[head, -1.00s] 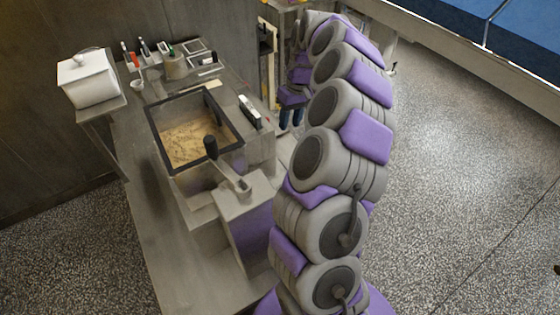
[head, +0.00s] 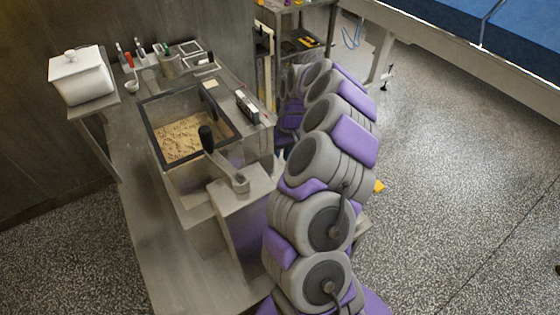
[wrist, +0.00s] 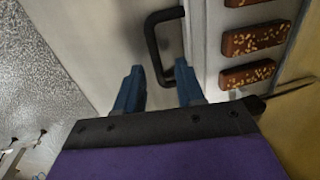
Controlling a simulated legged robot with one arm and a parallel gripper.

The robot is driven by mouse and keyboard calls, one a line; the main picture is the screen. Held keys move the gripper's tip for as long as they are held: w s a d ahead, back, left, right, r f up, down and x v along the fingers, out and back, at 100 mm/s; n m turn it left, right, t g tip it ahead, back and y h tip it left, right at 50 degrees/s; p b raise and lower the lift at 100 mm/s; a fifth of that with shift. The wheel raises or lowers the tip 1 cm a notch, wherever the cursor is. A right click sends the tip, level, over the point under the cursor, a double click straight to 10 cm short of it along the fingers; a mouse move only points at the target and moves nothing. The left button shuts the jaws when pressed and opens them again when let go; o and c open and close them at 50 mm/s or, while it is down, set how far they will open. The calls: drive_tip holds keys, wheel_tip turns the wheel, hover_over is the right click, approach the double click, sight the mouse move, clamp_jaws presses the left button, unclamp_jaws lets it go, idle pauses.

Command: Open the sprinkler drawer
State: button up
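In the wrist view a black bar handle (wrist: 152,45) stands out from a pale flat panel (wrist: 105,35), which looks like a drawer front. My gripper (wrist: 158,85) is open, with its two blue fingers pointing at the panel. The lower end of the handle lies between the fingertips in the picture. I cannot tell whether either finger touches it. In the head view my arm hides the gripper and the handle.
Brown speckled bars (wrist: 254,38) line a light surface right of the handle. In the head view a machine with a framed bin of crumbs (head: 145,125) and a crank (head: 225,170) stands left of my arm. A white lidded box (head: 78,78) is at back left. Speckled floor is clear at right.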

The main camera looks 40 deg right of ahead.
drive_tip(key=shift+d+f, duration=0.25)
drive_tip(key=shift+f, duration=0.75)
drive_tip(key=shift+a+r, duration=0.1)
drive_tip(key=shift+a, duration=0.1)
drive_tip(key=shift+a, duration=0.1)
drive_tip(key=shift+c, duration=1.4)
clamp_jaws()
